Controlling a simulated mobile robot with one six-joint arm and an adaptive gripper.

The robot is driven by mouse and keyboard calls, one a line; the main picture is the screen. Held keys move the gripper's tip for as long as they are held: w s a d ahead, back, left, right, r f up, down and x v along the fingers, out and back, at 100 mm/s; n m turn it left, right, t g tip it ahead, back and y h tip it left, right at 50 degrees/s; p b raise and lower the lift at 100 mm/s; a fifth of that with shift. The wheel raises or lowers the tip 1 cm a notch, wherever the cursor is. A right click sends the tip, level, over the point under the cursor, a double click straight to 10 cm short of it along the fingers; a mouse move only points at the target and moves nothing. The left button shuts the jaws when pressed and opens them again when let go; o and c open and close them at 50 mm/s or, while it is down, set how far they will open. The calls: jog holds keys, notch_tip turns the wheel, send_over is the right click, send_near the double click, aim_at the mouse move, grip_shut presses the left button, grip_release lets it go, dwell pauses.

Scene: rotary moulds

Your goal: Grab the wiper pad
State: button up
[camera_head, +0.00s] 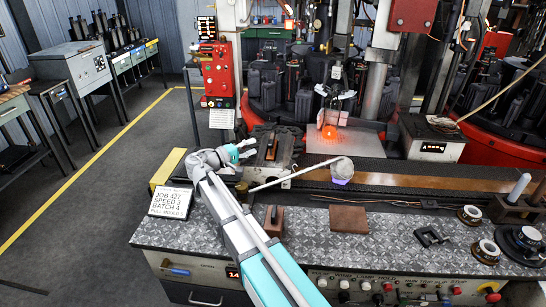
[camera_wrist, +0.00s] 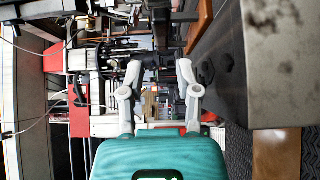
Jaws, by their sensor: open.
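My gripper (camera_head: 246,151) is open and empty above the left part of the bench, pointing right. In the wrist view its two fingers (camera_wrist: 158,78) are spread apart with nothing between them. A flat brown square pad (camera_head: 348,219) lies on the metal bench top, right of and nearer than my gripper. A rounded grey head (camera_head: 341,168) with a purple underside lies farther back, with a long pale rod by it. I cannot tell for sure which of these is the wiper pad. Neither is clear in the wrist view.
A brown block (camera_head: 274,221) stands on the bench near my forearm. A dark metal mould (camera_head: 278,147) is just right of my gripper. A job sign (camera_head: 171,203) stands at the left. A glowing orange piece (camera_head: 329,131) lies behind. A black clamp (camera_head: 431,236) lies right.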

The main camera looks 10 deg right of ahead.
aim_at(272, 137)
jog(key=shift+x, duration=1.95)
jog(key=shift+x, duration=2.65)
jog(key=shift+w+f, duration=0.1)
jog(key=shift+a, duration=0.1)
grip_shut()
